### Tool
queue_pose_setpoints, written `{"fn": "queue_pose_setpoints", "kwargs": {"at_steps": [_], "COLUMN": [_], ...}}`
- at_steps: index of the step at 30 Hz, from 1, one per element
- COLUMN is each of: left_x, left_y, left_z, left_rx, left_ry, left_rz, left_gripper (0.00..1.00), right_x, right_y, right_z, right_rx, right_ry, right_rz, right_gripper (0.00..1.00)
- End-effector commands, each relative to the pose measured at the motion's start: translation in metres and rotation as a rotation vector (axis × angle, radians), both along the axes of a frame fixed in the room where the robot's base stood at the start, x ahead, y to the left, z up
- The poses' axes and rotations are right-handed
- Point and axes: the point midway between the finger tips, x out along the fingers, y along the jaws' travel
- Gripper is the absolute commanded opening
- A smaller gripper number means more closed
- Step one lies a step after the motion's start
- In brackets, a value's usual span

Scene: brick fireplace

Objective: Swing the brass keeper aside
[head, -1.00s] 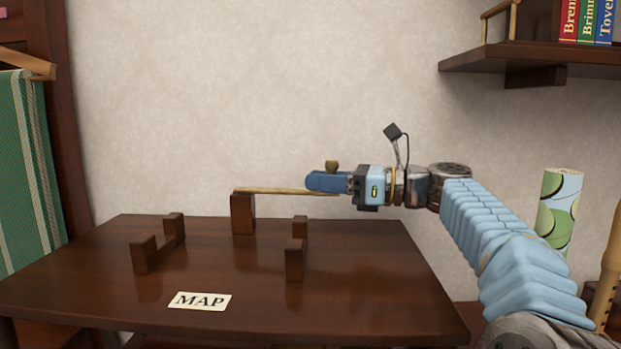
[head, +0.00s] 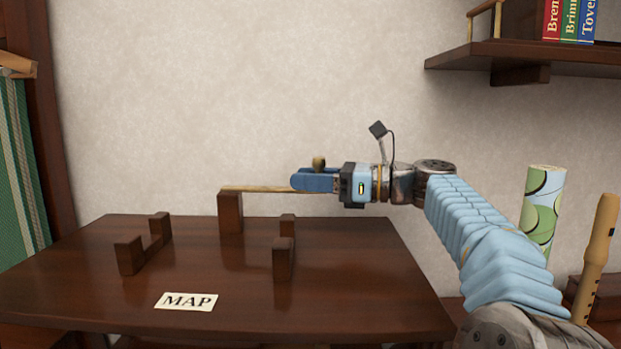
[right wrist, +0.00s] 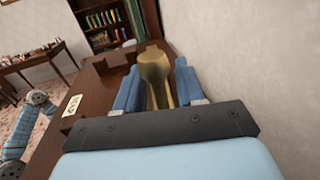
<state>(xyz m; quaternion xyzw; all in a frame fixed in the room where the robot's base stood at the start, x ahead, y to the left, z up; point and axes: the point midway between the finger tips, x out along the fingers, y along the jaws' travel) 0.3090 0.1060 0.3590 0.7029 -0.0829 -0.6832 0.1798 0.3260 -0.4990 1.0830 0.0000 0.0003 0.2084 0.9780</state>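The brass keeper (head: 262,189) is a thin bar that reaches right from the top of a dark wooden post (head: 230,212) at the back of the table. Its free end, with a small knob (head: 318,162), lies at my right gripper (head: 312,181). In the right wrist view the keeper (right wrist: 155,68) runs between the two blue fingers of the right gripper (right wrist: 158,88). The fingers stand apart on either side of it, with narrow gaps. My left gripper is out of view.
The dark table (head: 110,285) carries two notched wooden rests, left (head: 130,256) and right (head: 283,259), and a MAP card (head: 186,301). A green patterned roll (head: 541,210) and a wooden flute (head: 596,258) stand at right. A shelf (head: 520,55) hangs above.

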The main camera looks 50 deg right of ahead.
Motion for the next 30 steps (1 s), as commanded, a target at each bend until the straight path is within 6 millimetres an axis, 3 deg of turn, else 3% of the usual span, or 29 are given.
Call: {"fn": "queue_pose_setpoints", "kwargs": {"at_steps": [5,9,17,24,30], "left_x": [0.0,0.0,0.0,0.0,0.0], "left_y": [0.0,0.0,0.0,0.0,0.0], "left_z": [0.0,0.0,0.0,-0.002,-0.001], "left_rx": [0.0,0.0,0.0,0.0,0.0], "left_ry": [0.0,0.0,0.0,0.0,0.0], "left_rz": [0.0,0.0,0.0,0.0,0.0], "left_gripper": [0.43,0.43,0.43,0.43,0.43], "right_x": [0.0,-0.001,-0.029,-0.06,-0.074], "right_y": [0.0,0.002,0.043,0.091,0.112], "right_z": [0.01,0.036,0.093,0.116,0.128], "right_rx": [-0.003,-0.005,-0.004,-0.002,-0.001], "right_ry": [-0.001,-0.003,-0.006,-0.003,-0.002], "right_rz": [0.0,0.001,0.0,0.001,-0.001], "right_gripper": [0.38,0.38,0.38,0.38,0.38]}}
